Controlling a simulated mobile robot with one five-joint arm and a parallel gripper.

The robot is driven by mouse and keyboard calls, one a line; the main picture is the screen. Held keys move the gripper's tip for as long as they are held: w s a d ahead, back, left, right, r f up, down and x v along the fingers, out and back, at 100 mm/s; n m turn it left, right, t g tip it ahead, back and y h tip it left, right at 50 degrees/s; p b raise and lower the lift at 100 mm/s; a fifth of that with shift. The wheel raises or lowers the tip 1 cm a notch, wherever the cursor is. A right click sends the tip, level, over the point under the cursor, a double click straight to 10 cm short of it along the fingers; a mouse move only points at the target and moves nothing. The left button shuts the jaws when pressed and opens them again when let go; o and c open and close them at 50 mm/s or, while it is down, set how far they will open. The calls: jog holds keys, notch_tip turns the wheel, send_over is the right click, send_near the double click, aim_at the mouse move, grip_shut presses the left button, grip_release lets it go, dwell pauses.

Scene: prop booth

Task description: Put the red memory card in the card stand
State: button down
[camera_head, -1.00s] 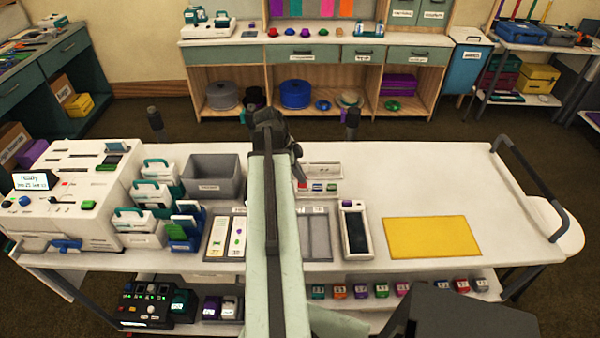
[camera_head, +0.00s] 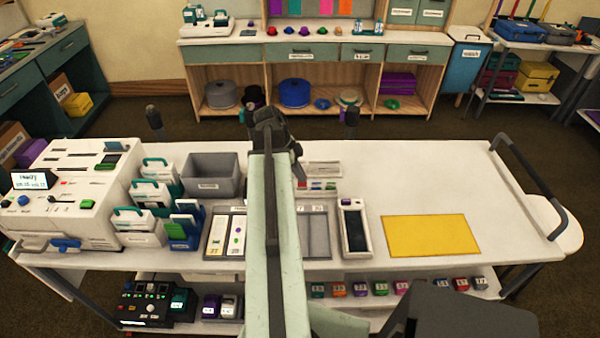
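A small red piece (camera_head: 302,187), which looks like the red memory card, is in the middle of the white table beside small blue and green cards (camera_head: 323,187).
A white machine (camera_head: 80,190) stands at the left, with a grey bin (camera_head: 211,175) and several white-and-teal units beside it. A grey tray (camera_head: 315,236), a dark-floored white tray (camera_head: 354,230) and a yellow mat (camera_head: 431,235) lie further right. The table's right end is clear.

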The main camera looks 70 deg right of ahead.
aim_at(300, 186)
jog(key=shift+f, duration=0.25)
jog(key=shift+f+b, duration=1.2)
jog(key=shift+b, duration=0.2)
jog(key=shift+w, duration=0.1)
jog(key=c, duration=1.5)
grip_release()
jog(key=shift+c, duration=0.2)
jog(key=p+v, duration=0.7)
jog(key=shift+r, duration=0.4)
